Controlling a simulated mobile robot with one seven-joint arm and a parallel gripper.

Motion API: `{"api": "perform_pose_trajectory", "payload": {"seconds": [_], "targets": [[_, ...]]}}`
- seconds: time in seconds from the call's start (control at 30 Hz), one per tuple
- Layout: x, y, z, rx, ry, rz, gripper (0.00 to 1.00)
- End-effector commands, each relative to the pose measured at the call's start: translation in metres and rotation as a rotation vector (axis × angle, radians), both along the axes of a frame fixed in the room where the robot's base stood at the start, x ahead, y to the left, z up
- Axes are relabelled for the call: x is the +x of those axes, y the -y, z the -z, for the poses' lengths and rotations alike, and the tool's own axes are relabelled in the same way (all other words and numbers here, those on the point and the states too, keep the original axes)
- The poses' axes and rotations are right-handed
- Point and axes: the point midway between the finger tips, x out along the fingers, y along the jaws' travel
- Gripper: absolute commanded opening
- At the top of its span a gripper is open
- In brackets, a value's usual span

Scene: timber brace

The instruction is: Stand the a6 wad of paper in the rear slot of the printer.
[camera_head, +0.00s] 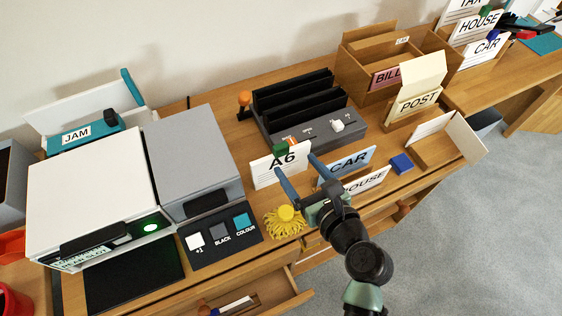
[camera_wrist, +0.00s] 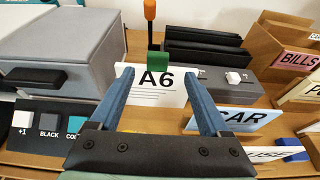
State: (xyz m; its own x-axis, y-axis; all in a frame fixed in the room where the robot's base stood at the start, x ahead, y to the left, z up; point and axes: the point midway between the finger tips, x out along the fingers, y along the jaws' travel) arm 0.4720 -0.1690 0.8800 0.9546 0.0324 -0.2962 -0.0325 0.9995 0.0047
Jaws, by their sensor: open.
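The A6 wad (camera_head: 279,172) is a white, upright sheet-like piece marked "A6", with a green piece at its top edge. In the wrist view the wad (camera_wrist: 155,90) shows between my two blue fingers. My gripper (camera_head: 295,164) is open, its fingers pointing toward the wad; I cannot tell whether they touch it. The white printer (camera_head: 92,185) is at the left with a green light lit on its front. Behind its top are a teal piece with a "JAM" label and a pale upright panel (camera_head: 75,108). The inside of any rear slot is hidden.
A grey box (camera_head: 192,160) with a button panel (camera_head: 220,233) stands between printer and wad. A black slotted unit (camera_head: 305,105) is behind the wad. "CAR" (camera_head: 347,165) and "HOUSE" cards stand to the right. A yellow tasselled thing (camera_head: 285,222) lies in front; a drawer below is open.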

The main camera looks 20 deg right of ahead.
Motion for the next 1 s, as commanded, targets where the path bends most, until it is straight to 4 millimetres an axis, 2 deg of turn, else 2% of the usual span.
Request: {"api": "perform_pose_trajectory", "payload": {"seconds": [0.1, 0.33, 0.6, 0.73, 0.93, 1.0], "targets": [[0.018, -0.001, 0.005, -0.002, 0.002, -0.003, 0.80], [0.034, -0.003, 0.009, -0.002, 0.001, -0.003, 0.80], [0.072, -0.006, 0.017, -0.004, 0.001, -0.002, 0.80], [0.079, -0.007, 0.018, -0.004, 0.001, -0.002, 0.80], [0.079, -0.007, 0.018, -0.005, 0.001, -0.001, 0.80], [0.079, -0.007, 0.018, -0.005, 0.000, -0.001, 0.67]]}}
